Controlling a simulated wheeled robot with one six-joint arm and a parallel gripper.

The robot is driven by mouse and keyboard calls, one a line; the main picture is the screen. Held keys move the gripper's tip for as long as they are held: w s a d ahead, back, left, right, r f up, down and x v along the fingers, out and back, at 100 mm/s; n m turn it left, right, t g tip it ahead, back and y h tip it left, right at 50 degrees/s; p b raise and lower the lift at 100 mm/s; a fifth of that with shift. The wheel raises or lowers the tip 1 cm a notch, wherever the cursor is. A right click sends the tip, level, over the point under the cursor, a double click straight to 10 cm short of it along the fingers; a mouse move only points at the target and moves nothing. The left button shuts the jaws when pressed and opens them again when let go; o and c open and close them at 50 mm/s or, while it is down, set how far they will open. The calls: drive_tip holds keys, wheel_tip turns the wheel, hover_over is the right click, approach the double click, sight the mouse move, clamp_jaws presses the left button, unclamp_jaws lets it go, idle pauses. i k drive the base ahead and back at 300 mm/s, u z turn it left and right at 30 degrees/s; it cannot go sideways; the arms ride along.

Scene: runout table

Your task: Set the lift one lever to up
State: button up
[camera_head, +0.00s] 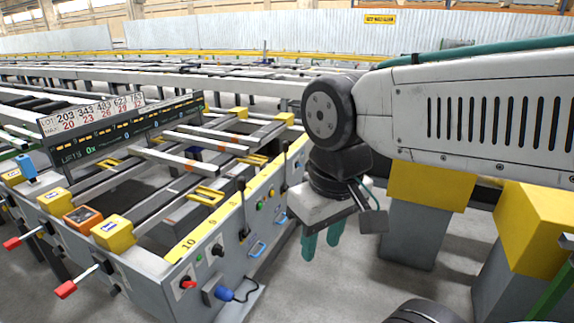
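Two levers with red handles stick out from the front left side of the grey runout table frame (215,262). The nearer lever (65,290) and the farther lever (11,243) both point outward to the left, with their handles lower than their pivots. I cannot read which one is lift one. My gripper (322,246) hangs to the right of the table, pointing down, well apart from both levers. Its two teal fingers are apart with nothing between them.
A display board (120,125) with numbers stands above the table. Yellow blocks (113,232) and an orange box (83,218) sit along the near edge. Buttons and a blue plug (222,293) are on the side panel. Yellow-topped posts (430,187) stand at right. Grey floor (345,290) is open between.

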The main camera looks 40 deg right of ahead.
sight(285, 145)
drive_tip(key=z, duration=0.5)
drive_tip(key=i, duration=1)
drive_tip(key=u, duration=0.25)
